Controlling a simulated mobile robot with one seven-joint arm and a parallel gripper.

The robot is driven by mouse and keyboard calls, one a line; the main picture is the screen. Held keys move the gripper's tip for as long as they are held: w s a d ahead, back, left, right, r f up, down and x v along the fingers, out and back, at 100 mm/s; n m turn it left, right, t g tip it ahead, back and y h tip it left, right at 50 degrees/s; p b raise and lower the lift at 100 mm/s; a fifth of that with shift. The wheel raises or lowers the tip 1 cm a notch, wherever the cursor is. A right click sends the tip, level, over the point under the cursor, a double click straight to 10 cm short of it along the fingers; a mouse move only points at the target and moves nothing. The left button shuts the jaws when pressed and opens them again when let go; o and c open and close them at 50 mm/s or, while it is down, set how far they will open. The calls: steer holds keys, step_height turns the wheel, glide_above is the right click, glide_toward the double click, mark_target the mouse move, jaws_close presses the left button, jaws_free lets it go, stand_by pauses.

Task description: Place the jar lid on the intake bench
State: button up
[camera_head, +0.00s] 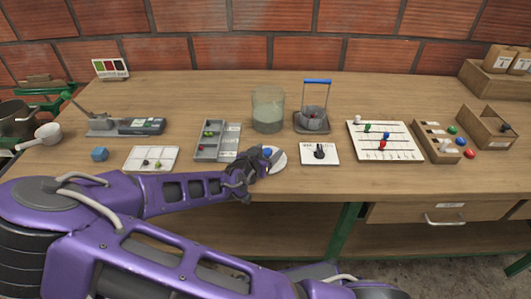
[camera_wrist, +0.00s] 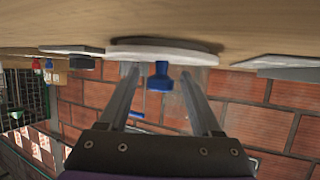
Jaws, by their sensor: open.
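The jar lid (camera_head: 280,161) is a flat white disc with a blue knob, lying near the front edge of the wooden bench (camera_head: 270,185). The wrist view is upside down and shows the lid (camera_wrist: 165,53) against the bench surface (camera_wrist: 235,25), its blue knob (camera_wrist: 158,80) pointing away from the wood. My gripper (camera_head: 263,160) is at the lid's left side in the head view, hiding part of it. In the wrist view my gripper (camera_wrist: 159,72) is open, with one finger on each side of the knob and visible gaps.
A glass jar (camera_head: 268,112) of cloudy liquid stands behind the lid, apparently uncovered. A grey compartment tray (camera_head: 232,141) is close on the left. A white card with a black piece (camera_head: 319,152) and a blue-handled holder (camera_head: 312,122) are to the right.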

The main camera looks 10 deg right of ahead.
steer(key=shift+a+r, duration=0.1)
steer(key=shift+r, duration=0.1)
steer(key=p+v, duration=0.3)
steer(key=v, duration=0.6)
steer(key=shift+s+a+r, duration=0.15)
steer(key=shift+s+r, duration=0.05)
steer(key=shift+s, duration=0.15)
steer(key=shift+p+v, duration=0.3)
steer(key=shift+v, duration=0.65)
steer(key=shift+a, duration=0.1)
steer(key=shift+f, duration=0.1)
